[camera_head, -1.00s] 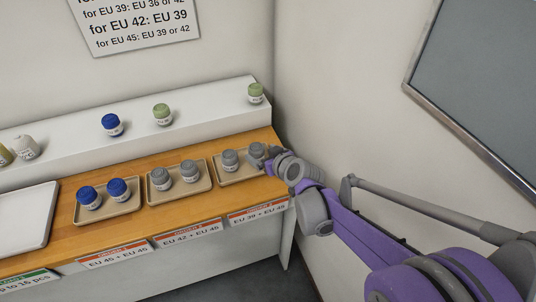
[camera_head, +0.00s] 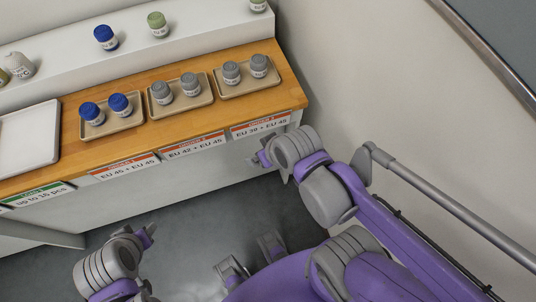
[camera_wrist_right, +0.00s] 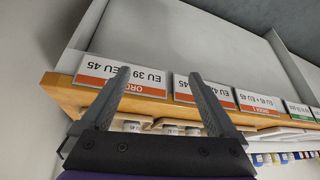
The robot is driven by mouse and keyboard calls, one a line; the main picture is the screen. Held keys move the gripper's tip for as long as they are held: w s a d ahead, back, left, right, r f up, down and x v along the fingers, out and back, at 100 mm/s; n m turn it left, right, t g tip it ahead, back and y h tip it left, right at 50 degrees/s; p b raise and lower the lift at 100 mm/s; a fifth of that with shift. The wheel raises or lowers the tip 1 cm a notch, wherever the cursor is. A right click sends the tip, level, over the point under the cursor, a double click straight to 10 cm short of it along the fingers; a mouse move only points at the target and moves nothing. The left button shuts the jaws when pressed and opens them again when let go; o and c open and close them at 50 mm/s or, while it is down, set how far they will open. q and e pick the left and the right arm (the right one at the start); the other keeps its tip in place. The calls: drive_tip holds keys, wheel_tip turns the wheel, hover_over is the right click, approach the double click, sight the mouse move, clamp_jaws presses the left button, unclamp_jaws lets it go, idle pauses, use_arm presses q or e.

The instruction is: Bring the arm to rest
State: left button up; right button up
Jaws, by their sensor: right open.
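My right arm (camera_head: 410,232) comes in from the right. Its gripper (camera_head: 262,157) is in front of the table's front edge, below the label "EU 39 + EU 45" (camera_head: 261,126), apart from the trays. In the right wrist view the right gripper (camera_wrist_right: 158,73) has its two fingers spread with nothing between them. My left gripper (camera_head: 149,236) is at the lower left over the floor, clear of the table; its jaws are too small to judge.
A white tray (camera_head: 28,138) lies at left. Open floor (camera_head: 200,213) lies in front.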

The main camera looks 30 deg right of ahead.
drive_tip(key=shift+s+f+g, duration=0.3)
drive_tip(key=shift+s, duration=0.6)
drive_tip(key=shift+r, duration=0.1)
drive_tip(key=shift+w+r+p, duration=0.2)
drive_tip(key=shift+r+p, duration=0.35)
drive_tip(key=shift+w+r+p, duration=0.2)
drive_tip(key=shift+r+p, duration=0.3)
drive_tip(key=shift+r, duration=0.05)
drive_tip(key=shift+s, duration=0.1)
